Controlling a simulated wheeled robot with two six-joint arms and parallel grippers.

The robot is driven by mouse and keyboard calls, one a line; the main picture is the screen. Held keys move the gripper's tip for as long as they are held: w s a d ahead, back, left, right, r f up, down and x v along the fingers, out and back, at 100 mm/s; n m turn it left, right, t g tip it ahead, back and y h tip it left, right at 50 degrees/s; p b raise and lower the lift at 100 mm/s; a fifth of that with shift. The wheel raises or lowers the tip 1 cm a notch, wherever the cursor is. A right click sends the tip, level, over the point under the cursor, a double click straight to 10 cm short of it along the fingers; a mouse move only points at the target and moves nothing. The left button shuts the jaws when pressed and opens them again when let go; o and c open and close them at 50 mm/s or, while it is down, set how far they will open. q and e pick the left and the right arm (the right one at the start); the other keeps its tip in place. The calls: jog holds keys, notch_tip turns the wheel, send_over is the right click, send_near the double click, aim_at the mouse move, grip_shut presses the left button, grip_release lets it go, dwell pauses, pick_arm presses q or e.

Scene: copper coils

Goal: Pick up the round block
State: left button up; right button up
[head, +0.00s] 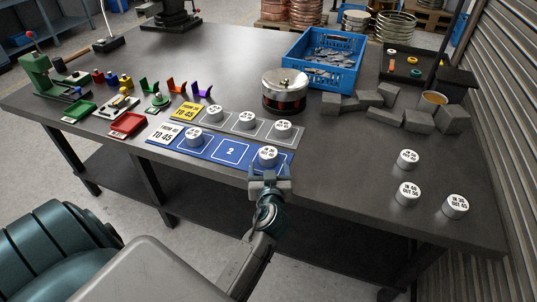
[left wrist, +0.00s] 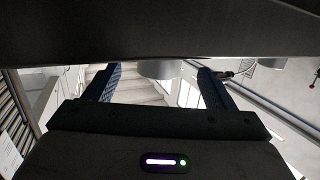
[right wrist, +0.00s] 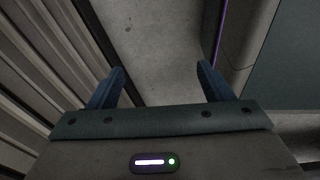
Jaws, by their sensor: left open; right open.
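Several round silver blocks with white printed tops are in the head view. One round block (head: 267,158) stands upright at the right end of the blue strip (head: 205,151), and another (head: 194,138) at its left. My left gripper (head: 269,178) is open at the table's front edge, just in front of the right-hand block. In the left wrist view a round block (left wrist: 156,70) shows between the open fingers (left wrist: 156,78); I cannot tell if they touch it. My right gripper (right wrist: 162,80) is open and empty in the right wrist view, away from the blocks.
A grey strip with a yellow label (head: 184,111) holds several round blocks behind. Three more (head: 407,194) stand at the right. A lidded pot (head: 284,96), blue crate (head: 292,47) and grey blocks (head: 386,119) stand farther back. Coloured trays (head: 127,123) are left.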

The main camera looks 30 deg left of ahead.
aim_at(269, 161)
pick_arm(q)
jog(key=shift+w+a, duration=0.3)
jog(key=shift+w, duration=0.15)
jog(key=p+x, duration=0.2)
jog(key=x, duration=0.2)
jog(key=shift+w+r, duration=0.15)
jog(key=shift+w+a, duration=0.25)
pick_arm(e)
jog(key=s+f, duration=0.2)
jog(key=s, duration=0.3)
jog(key=shift+s+d, duration=0.2)
jog(key=shift+s, duration=0.15)
pick_arm(q)
jog(key=shift+c, duration=0.3)
jog(key=c, duration=1.1)
jog(key=shift+c, duration=0.2)
